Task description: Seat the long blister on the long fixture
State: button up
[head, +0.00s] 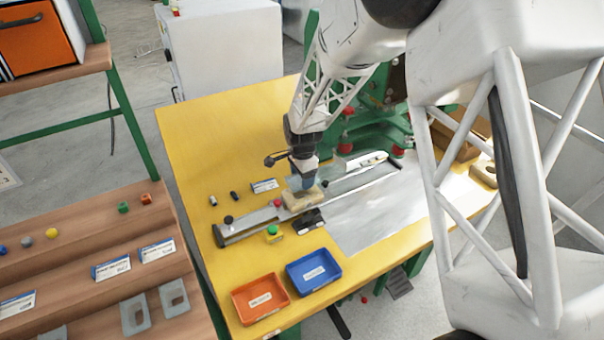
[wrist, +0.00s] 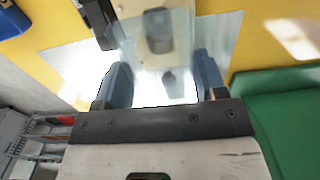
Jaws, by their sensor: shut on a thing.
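My gripper (head: 303,176) points down over the rail in the middle of the yellow table. In the wrist view its two dark blue fingers (wrist: 162,84) stand apart, with a clear, glassy piece, apparently the long blister (wrist: 142,68), between them. In the head view the blister is a faint bluish shape at the fingertips. A tan block, apparently the long fixture (head: 302,199), sits on the rail directly below the fingers. A tan part (wrist: 158,28) also shows through the clear piece in the wrist view. I cannot tell whether blister and block touch.
A grey rail (head: 245,229) runs across the table. A black clip (head: 312,220) and green button (head: 273,231) lie in front, then orange (head: 259,298) and blue (head: 313,270) trays. A green machine (head: 373,130) stands behind. A bare metal sheet (head: 375,213) lies right.

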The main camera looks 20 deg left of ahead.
jog(key=shift+f, duration=1.15)
jog(key=shift+f, duration=1.4)
dwell(1.6)
jog(key=o, duration=0.8)
jog(key=shift+o, duration=0.2)
jog(key=shift+c, duration=0.4)
jog(key=c, duration=0.4)
jog(key=shift+o, duration=0.2)
jog(key=shift+r, duration=0.2)
